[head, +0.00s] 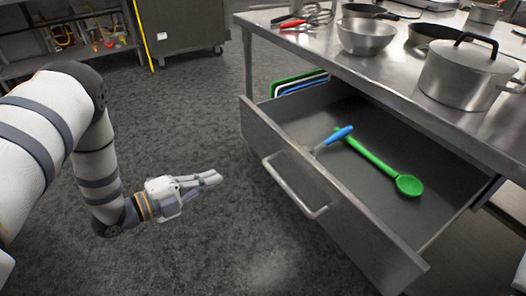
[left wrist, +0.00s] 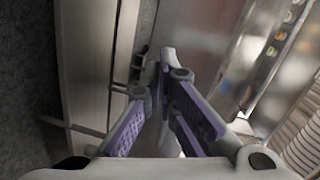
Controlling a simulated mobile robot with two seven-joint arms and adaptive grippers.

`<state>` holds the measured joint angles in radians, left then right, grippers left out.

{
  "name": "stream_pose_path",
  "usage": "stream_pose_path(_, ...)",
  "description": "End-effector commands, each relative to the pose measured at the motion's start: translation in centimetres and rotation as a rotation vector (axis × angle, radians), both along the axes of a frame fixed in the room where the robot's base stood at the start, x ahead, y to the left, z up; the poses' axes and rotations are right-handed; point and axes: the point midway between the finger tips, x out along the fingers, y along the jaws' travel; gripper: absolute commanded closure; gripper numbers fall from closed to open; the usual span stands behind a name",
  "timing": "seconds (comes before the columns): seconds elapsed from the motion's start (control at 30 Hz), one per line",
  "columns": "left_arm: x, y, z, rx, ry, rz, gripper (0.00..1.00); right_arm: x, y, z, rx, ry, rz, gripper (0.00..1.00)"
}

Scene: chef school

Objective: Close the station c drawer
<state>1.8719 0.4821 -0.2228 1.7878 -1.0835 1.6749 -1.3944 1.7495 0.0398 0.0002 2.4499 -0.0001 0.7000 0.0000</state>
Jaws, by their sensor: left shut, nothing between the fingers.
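The station c drawer (head: 350,222) is pulled out under the steel table, its front panel and bar handle (head: 297,188) facing my left arm. Inside it lie a green spoon (head: 378,162) and a blue-handled tool (head: 336,137). My left gripper (head: 218,179) is shut and empty, in front of the drawer and left of the handle in the head view, with a gap between them. The left wrist view shows the gripper's purple-padded fingers (left wrist: 165,85) beside metal panels; I cannot tell exactly which panel is the drawer front. My right gripper is not in view.
The steel table top (head: 375,75) holds a bowl (head: 366,37), a lidded pot (head: 463,75), pans and red-handled tools (head: 289,24). Boards (head: 300,84) stand behind the drawer's far side. The dark floor (head: 190,120) around my left gripper is clear.

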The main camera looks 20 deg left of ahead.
Motion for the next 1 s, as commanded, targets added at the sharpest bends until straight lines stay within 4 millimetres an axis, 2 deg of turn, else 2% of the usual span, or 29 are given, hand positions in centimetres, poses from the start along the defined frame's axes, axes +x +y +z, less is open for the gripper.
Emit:
stream_pose_path(0.07, 0.0, 0.9, 1.8, 0.072, -0.163, -0.069, 1.00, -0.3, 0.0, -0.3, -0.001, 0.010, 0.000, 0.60)
stream_pose_path(0.17, 0.1, 0.8, 3.0, 0.104, -0.244, -0.103, 1.00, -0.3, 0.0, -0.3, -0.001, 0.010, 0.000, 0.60)
stream_pose_path(0.27, 1.2, -0.1, 3.1, 0.104, -0.248, -0.107, 1.00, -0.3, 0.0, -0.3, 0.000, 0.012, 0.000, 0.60)
stream_pose_path(0.7, 8.6, -5.9, 2.9, 0.102, -0.241, -0.104, 1.00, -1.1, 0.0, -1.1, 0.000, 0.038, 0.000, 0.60)
stream_pose_path(0.83, 10.0, -7.0, 2.9, 0.102, -0.240, -0.104, 1.00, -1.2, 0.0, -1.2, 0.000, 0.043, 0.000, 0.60)
stream_pose_path(1.0, 10.9, -7.6, 3.0, 0.102, -0.240, -0.102, 1.00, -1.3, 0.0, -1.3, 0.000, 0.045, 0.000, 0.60)
